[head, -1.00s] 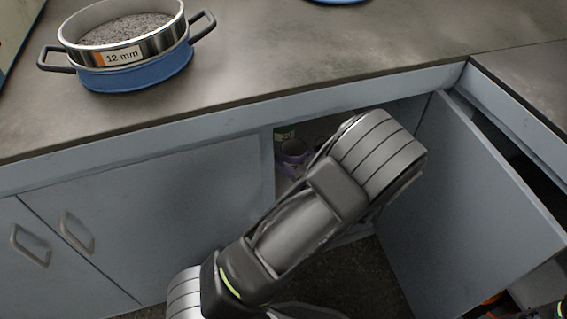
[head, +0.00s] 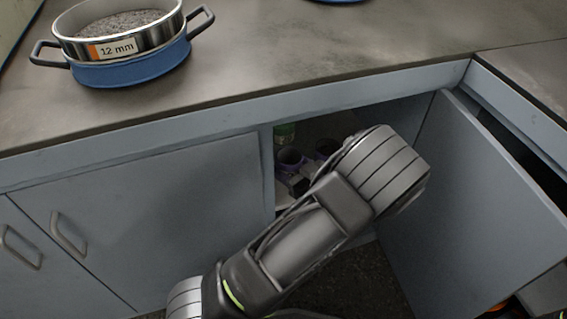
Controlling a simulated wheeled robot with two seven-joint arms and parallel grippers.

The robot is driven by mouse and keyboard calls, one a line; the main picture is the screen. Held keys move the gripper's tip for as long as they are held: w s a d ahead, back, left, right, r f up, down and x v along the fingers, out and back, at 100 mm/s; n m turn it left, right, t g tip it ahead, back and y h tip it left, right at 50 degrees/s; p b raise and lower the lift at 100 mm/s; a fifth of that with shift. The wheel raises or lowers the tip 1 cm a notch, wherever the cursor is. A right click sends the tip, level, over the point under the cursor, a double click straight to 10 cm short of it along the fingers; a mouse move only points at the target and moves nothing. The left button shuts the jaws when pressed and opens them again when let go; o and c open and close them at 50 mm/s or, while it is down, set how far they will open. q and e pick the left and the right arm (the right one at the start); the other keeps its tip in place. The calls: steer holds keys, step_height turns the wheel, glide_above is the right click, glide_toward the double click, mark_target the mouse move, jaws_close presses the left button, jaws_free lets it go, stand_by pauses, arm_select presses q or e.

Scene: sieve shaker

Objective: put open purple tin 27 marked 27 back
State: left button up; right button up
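An open, dark-mouthed purple tin (head: 290,159) shows inside the open cupboard, left of my arm. A second dark purple tin (head: 326,148) stands to its right, partly behind the arm. No number can be read on either, so I cannot tell which is 27. My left arm reaches up from the lower left across the cupboard opening. Small grey and dark parts, apparently of my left gripper (head: 299,186), show just below the first tin. Its fingers are mostly hidden by the arm, and I cannot tell whether it holds a tin. My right gripper is out of view.
A green container (head: 285,133) stands further back in the cupboard. The cupboard door (head: 475,190) is swung open at right. A blue-based sieve (head: 130,68) marked 12 mm stands on the worktop (head: 300,60), which is otherwise largely clear.

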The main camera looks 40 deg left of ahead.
mark_target(298, 171)
arm_select(q)
steer(key=shift+f, duration=0.15)
steer(key=o, duration=1.2)
steer(key=shift+r, duration=0.2)
steer(key=shift+d+r, duration=0.1)
steer(key=shift+d, duration=0.2)
steer(key=p+v, duration=0.4)
steer(key=v, duration=0.6)
steer(key=shift+s+d, duration=0.1)
steer(key=shift+d, duration=0.1)
steer(key=shift+s+d, duration=0.15)
steer(key=shift+d, duration=0.3)
